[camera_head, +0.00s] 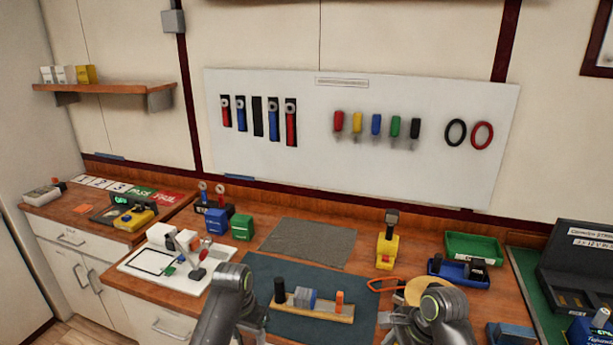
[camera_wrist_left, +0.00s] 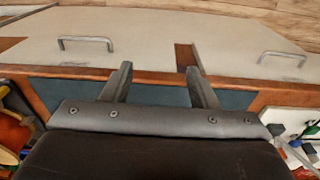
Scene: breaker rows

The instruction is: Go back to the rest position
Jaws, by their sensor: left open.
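My left gripper (camera_wrist_left: 157,68) shows in the left wrist view with its two fingers apart and nothing between them. Beyond the fingers are a strip of the dark blue mat (camera_wrist_left: 250,98), the wooden bench edge and pale cabinet fronts. In the head view my left arm (camera_head: 232,292) rises at the lower middle, in front of the dark mat (camera_head: 262,268). My right arm (camera_head: 436,310) rises at the lower right.
A rail (camera_head: 322,313) with black, grey-blue and orange pieces lies on the mat between my arms. A white tray (camera_head: 140,270) stands left, a yellow tool (camera_head: 386,250) and green tray (camera_head: 472,246) right. The grey pad (camera_head: 310,243) is clear.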

